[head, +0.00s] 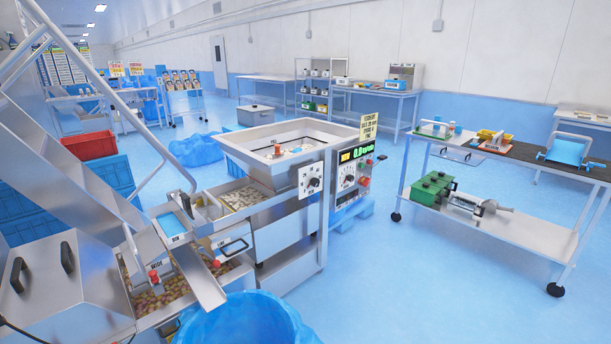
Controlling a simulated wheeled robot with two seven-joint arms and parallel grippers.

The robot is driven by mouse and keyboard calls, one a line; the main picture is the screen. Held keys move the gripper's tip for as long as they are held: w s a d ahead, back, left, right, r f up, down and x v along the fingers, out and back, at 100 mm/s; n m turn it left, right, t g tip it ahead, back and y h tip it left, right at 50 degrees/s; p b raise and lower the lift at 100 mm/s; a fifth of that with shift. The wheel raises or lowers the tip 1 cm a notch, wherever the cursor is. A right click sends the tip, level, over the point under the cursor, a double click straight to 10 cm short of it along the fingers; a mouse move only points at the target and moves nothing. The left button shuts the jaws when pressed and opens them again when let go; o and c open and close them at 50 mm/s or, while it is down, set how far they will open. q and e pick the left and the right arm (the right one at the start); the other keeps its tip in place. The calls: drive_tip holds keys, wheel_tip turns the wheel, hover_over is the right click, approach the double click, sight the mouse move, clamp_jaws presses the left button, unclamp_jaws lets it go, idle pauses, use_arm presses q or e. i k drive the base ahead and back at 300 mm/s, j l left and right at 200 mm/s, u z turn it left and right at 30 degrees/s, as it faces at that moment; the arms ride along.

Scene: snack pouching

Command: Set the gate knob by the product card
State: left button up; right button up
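A yellow card (369,126) with black print stands upright on top of the machine's control box; its text is too small to read surely. Below it, the control box (357,168) has a green lit display, a black knob (349,181) on a white dial, and red buttons. Another black knob (314,183) on a white dial plate sits on the front of the steel hopper (280,135). The knob labels are too small to read, so I cannot tell which is the gate knob. Neither of my grippers is in view.
A steel chute (200,275) and product trays stand at the left front, with a blue-lined bin (248,320) below. A wheeled cart (500,225) with tools and trays stands to the right. The blue floor between machine and cart is clear.

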sight(315, 181)
drive_tip(key=i+l, duration=0.6)
drive_tip(key=l, duration=0.15)
drive_tip(key=i+l, duration=0.6)
drive_tip(key=l, duration=0.15)
